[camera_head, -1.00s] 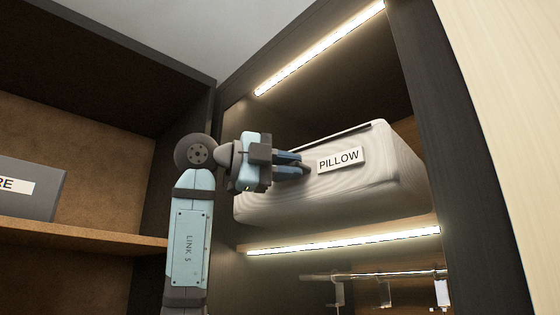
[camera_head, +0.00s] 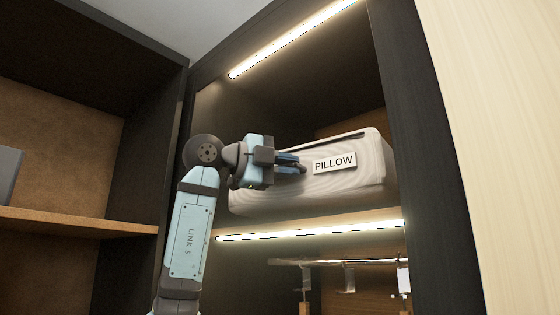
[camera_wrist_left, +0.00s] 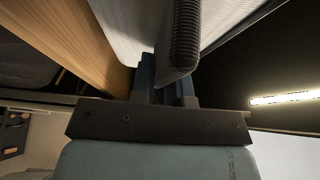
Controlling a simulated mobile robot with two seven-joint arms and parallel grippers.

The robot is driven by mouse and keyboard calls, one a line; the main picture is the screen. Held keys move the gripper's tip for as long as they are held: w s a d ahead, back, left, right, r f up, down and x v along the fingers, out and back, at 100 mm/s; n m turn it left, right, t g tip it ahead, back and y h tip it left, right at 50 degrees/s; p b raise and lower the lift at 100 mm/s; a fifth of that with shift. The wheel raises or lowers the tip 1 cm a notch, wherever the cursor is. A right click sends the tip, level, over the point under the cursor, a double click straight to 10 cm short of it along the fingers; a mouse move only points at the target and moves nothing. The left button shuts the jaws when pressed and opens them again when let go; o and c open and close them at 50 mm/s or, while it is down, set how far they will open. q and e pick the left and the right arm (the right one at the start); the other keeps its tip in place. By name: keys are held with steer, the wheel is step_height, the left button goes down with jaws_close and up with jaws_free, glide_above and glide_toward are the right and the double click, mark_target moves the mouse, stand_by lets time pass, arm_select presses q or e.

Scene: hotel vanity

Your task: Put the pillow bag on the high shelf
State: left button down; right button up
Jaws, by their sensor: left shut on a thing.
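The pillow bag (camera_head: 345,180) is a pale grey, soft-edged box with a white PILLOW label. In the head view it is inside the upper compartment of the dark cabinet, above the lit edge of the high shelf (camera_head: 360,226). My left gripper (camera_head: 300,165) is shut on the front of the bag, just left of the label. In the left wrist view the bag (camera_wrist_left: 125,25) fills the top middle, with its dark ribbed handle (camera_wrist_left: 184,35) at the fingers. Whether the bag's underside touches the shelf cannot be told. My right gripper is out of view.
A light strip (camera_head: 290,40) runs along the compartment's top edge. A hanging rail (camera_head: 340,262) with hangers is below the shelf. A dark side panel (camera_head: 425,150) bounds the right. A grey box (camera_head: 8,172) stands on the left shelf (camera_head: 70,221).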

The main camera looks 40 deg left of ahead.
mark_target(297, 183)
arm_select(q)
steer(key=shift+w+d+p, duration=0.1)
steer(key=shift+w+p, duration=0.35)
steer(key=shift+w, duration=1.2)
steer(key=shift+w+d+p, duration=0.1)
steer(key=shift+w+p, duration=0.2)
steer(key=shift+w, duration=0.65)
steer(key=shift+f+b, duration=0.65)
steer(key=shift+f, duration=0.55)
steer(key=c, duration=1.1)
jaws_free()
steer(key=shift+s, duration=0.1)
steer(key=shift+o, duration=0.2)
steer(key=shift+b, duration=0.3)
